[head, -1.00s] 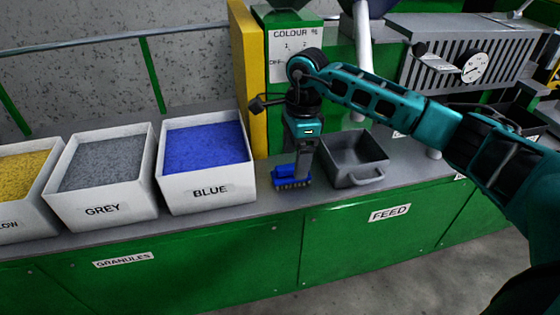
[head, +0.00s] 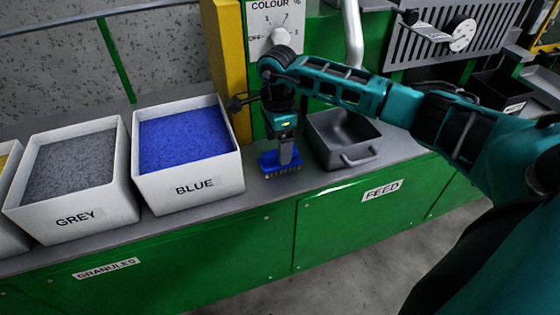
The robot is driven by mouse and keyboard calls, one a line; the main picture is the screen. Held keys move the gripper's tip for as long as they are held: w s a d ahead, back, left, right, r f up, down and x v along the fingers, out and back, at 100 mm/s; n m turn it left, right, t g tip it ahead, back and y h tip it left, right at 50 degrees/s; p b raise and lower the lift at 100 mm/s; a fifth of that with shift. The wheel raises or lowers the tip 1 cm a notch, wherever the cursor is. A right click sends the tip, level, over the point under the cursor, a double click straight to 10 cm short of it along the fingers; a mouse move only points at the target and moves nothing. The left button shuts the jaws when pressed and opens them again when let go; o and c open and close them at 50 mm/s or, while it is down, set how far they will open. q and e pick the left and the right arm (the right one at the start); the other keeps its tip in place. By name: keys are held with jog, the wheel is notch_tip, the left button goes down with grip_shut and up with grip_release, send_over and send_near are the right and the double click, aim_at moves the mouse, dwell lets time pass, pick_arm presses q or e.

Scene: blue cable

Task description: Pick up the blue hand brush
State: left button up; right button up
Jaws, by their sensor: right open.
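The blue hand brush (head: 270,163) rests on the grey bench top, between the box marked BLUE and a dark pan. Its blue block and dark bristles show at the front edge. My right gripper (head: 284,150) points down directly over the brush, with its fingers at the brush and hiding part of it. The jaws are open. Whether the fingers touch the brush cannot be told. My left gripper is not in view.
A white box of blue granules (head: 190,188) stands close on the left, with a grey granule box (head: 70,216) beyond it. A dark grey pan (head: 343,140) with a handle sits just right of the gripper. A yellow post (head: 224,60) rises behind.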

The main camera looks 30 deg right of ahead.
jog(key=f, duration=0.2)
jog(key=f+b, duration=0.1)
jog(key=f, duration=0.1)
jog(key=shift+s, duration=0.4)
jog(key=shift+f, duration=0.4)
jog(key=shift+c, duration=0.2)
jog(key=c, duration=1.1)
jog(key=shift+r, duration=0.1)
jog(key=shift+c, duration=0.2)
notch_tip(320, 180, up, 20)
jog(key=p, duration=0.4)
